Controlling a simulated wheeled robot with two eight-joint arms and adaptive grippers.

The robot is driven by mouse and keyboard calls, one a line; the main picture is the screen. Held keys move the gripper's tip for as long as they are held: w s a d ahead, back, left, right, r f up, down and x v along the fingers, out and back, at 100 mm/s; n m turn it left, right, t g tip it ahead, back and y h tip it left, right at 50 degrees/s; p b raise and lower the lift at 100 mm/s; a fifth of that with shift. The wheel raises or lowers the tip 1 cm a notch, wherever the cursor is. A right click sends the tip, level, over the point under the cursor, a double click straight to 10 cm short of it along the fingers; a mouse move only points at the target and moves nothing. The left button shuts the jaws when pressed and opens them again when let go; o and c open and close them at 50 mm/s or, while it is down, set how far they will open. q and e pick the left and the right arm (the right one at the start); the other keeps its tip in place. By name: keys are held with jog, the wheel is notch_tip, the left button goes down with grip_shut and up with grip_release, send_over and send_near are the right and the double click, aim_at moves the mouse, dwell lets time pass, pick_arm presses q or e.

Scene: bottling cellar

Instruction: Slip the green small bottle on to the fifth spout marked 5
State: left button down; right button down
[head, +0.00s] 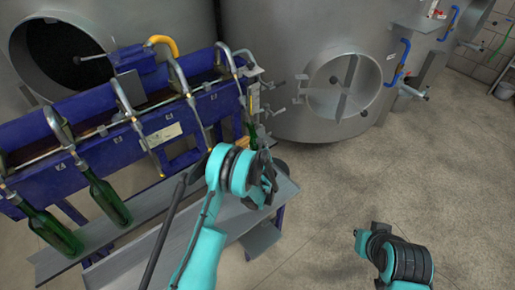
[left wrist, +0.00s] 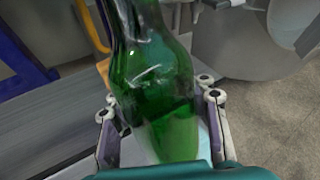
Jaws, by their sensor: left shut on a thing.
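The green small bottle (left wrist: 155,80) stands between the fingers of my left gripper (left wrist: 160,115) in the left wrist view, gripped around its lower body; its top is out of frame. In the head view the bottle (head: 251,132) shows only in part above my left gripper (head: 268,182), near the right end of the blue filling machine. The rightmost curved spout (head: 228,62) comes down close to it. I cannot read a 5 there, nor tell whether the neck is around the spout. My right gripper (head: 359,238) is over the floor, its fingers too small to judge.
Two green bottles, one nearer (head: 52,232) and one farther (head: 106,196), hang tilted at the left spouts. A grey shelf (head: 135,262) runs below the blue machine (head: 95,150). Large steel tanks (head: 285,60) stand behind. The floor at right is clear.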

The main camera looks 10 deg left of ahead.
pick_arm(q)
jog(key=shift+w+a+r+p, duration=1)
jog(key=shift+a+r+p, duration=0.35)
jog(key=shift+r, duration=2.1)
jog(key=shift+w+a+r+p, duration=0.95)
jog(key=shift+a+r+p, duration=0.4)
jog(key=shift+r, duration=2.1)
jog(key=w+a+f+t+y+b, duration=0.1)
jog(key=b, duration=0.2)
jog(key=w+a+f+m+t+b, duration=0.1)
jog(key=w+a+b, duration=0.1)
jog(key=b, duration=0.2)
jog(key=shift+a+f+t+y, duration=0.2)
jog(key=shift+t+y, duration=0.1)
jog(key=shift+y, duration=0.1)
jog(key=shift+s+d+f, duration=0.15)
jog(key=shift+f, duration=0.75)
jog(key=c, duration=0.7)
grip_release()
